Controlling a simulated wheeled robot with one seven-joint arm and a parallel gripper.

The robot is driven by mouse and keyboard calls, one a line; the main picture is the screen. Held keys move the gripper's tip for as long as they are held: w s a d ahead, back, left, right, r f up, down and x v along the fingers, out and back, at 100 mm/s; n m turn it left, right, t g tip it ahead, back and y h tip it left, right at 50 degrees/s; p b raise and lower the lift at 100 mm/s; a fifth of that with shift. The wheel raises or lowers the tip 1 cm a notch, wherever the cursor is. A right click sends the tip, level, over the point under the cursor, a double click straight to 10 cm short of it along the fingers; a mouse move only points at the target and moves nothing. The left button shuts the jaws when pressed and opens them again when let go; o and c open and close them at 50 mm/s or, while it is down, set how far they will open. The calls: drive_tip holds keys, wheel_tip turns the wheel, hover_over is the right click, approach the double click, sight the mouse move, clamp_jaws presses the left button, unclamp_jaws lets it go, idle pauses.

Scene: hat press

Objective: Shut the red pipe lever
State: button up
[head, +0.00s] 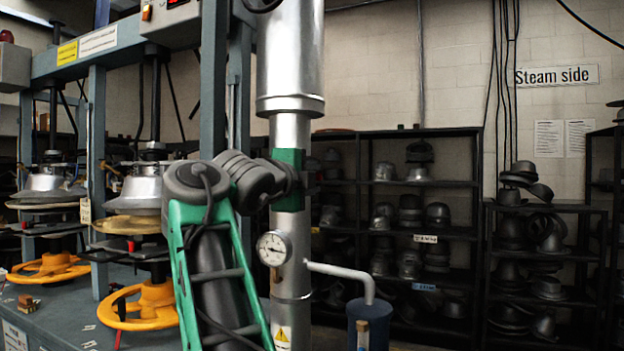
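A silver vertical pipe (290,230) stands in the middle of the head view, with a round dial gauge (274,249) on its front. I cannot make out a red lever on the pipe; it may be hidden behind my arm or out of frame. My green and grey arm rises from the bottom and bends right across the pipe. Its end, my gripper (307,176), appears at the pipe's right edge, above the gauge. Whether its fingers are open or shut, or touch the pipe, I cannot tell.
Hat presses with orange handwheels (146,307) stand on the left. A thin white side pipe (342,271) runs from the main pipe to a dark blue canister (370,322).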

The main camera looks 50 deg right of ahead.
drive_tip(key=shift+o, duration=0.5)
drive_tip(key=shift+a, duration=0.1)
drive_tip(key=v, duration=0.7)
drive_tip(key=shift+a, duration=0.3)
drive_tip(key=shift+s, duration=0.1)
